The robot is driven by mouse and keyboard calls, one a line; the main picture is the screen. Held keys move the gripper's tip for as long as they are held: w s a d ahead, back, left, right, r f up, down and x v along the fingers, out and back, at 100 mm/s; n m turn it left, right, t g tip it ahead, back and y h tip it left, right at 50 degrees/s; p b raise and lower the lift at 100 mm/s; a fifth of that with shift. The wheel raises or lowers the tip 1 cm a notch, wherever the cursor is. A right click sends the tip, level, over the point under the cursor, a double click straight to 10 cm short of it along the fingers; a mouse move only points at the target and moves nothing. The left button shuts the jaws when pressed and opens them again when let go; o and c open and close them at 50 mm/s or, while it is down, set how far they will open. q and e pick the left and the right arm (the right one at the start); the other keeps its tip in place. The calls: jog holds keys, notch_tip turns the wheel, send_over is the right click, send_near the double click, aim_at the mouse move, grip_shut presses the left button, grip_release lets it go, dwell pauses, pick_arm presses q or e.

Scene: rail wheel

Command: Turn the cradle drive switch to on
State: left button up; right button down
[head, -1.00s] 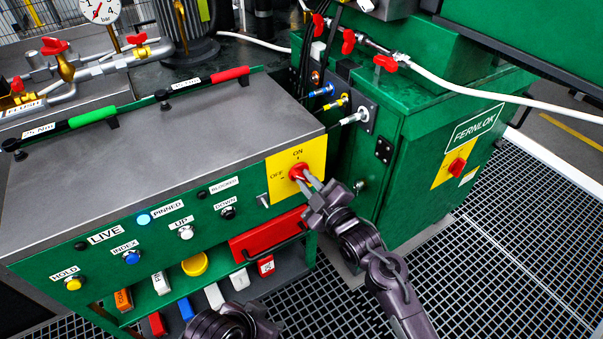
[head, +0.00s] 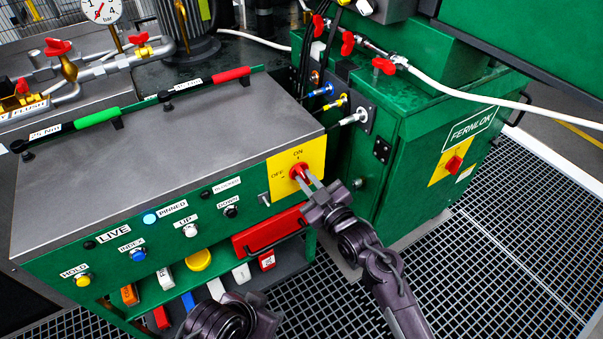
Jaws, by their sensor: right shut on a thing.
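The cradle drive switch is a red rotary knob (head: 298,171) on a yellow plate (head: 285,178) marked OFF at its left and ON at its top. It sits at the right end of the green console's front. My right gripper (head: 306,181) is shut on the red knob, with its fingers on either side of it. The fingers partly hide the knob, so its exact setting is hard to read. My left gripper is out of the frame; only part of my left arm shows at the bottom, in front of the shelf.
The green console (head: 225,222) carries several buttons and lamps, with a red drawer-like panel (head: 268,232) and a shelf of coloured blocks below. A green FERNLOK cabinet (head: 425,150) with another red switch (head: 453,165) stands to the right. Grating floor (head: 500,235) is open at the lower right.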

jog(key=shift+f, duration=0.1)
jog(key=shift+m+p, duration=0.45)
jog(key=shift+m, duration=0.05)
jog(key=m+p, duration=0.1)
jog(key=m, duration=0.2)
jog(key=shift+p, duration=0.4)
jog(key=c, duration=1.8)
grip_release()
jog(key=o, duration=0.5)
jog(key=shift+r+p+v, duration=0.2)
jog(key=shift+p+v, duration=0.65)
jog(key=shift+v, duration=0.3)
jog(key=shift+p+v, duration=1.4)
jog(key=shift+v, duration=1)
jog(key=shift+f, duration=0.1)
